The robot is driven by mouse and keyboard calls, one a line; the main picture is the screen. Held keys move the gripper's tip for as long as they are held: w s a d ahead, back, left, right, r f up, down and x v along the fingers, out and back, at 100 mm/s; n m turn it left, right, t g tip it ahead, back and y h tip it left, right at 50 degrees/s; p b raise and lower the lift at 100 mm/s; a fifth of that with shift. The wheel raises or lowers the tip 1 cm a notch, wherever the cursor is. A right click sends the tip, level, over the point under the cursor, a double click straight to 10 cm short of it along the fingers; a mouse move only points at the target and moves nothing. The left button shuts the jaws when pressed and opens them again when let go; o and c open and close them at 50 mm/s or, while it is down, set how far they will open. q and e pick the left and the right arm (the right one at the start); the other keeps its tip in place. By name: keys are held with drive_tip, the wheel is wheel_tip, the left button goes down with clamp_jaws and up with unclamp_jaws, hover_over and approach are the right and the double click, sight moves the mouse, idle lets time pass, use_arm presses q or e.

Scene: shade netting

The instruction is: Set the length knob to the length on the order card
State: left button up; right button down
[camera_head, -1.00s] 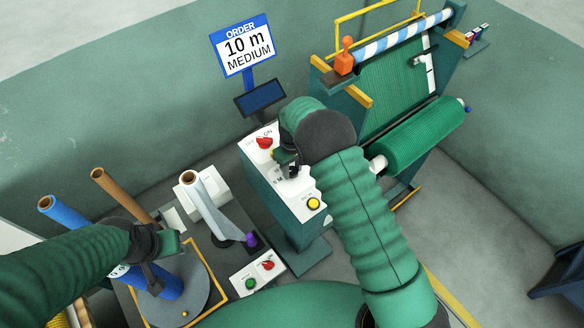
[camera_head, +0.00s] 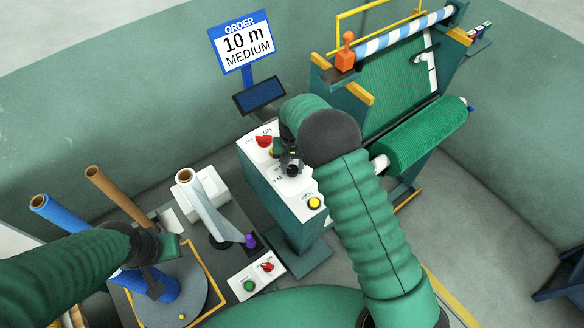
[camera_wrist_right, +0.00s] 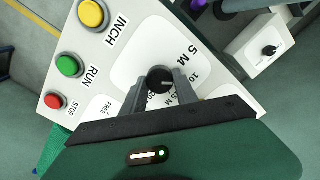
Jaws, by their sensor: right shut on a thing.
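The order card (camera_head: 242,43) reads "ORDER 10 m MEDIUM" on a blue post. In the head view the knob (camera_head: 291,170) is partly behind my right arm. My right gripper (camera_wrist_right: 160,86) is shut on the knob, a finger on each side. My left gripper (camera_head: 150,272) is beside the blue roll (camera_head: 168,290); its fingers are unclear.
The panel carries a red OFF/ON switch (camera_head: 264,141) and a yellow INCH button (camera_wrist_right: 93,13). Green RUN (camera_wrist_right: 69,66) and red STOP (camera_wrist_right: 55,101) buttons are nearby. A green netting roll (camera_head: 425,135) lies on the machine right of my arm. A dark screen (camera_head: 259,95) stands behind the panel.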

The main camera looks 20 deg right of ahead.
sight(292, 168)
drive_tip(key=shift+m, duration=1.1)
drive_tip(key=shift+r, duration=0.1)
drive_tip(key=c, duration=0.9)
unclamp_jaws()
drive_tip(key=shift+c, duration=0.2)
drive_tip(key=shift+a, duration=0.1)
drive_tip(key=shift+r+b, duration=0.3)
drive_tip(key=shift+b, duration=0.1)
wheel_tip(292, 168, up, 16)
drive_tip(key=b, duration=0.3)
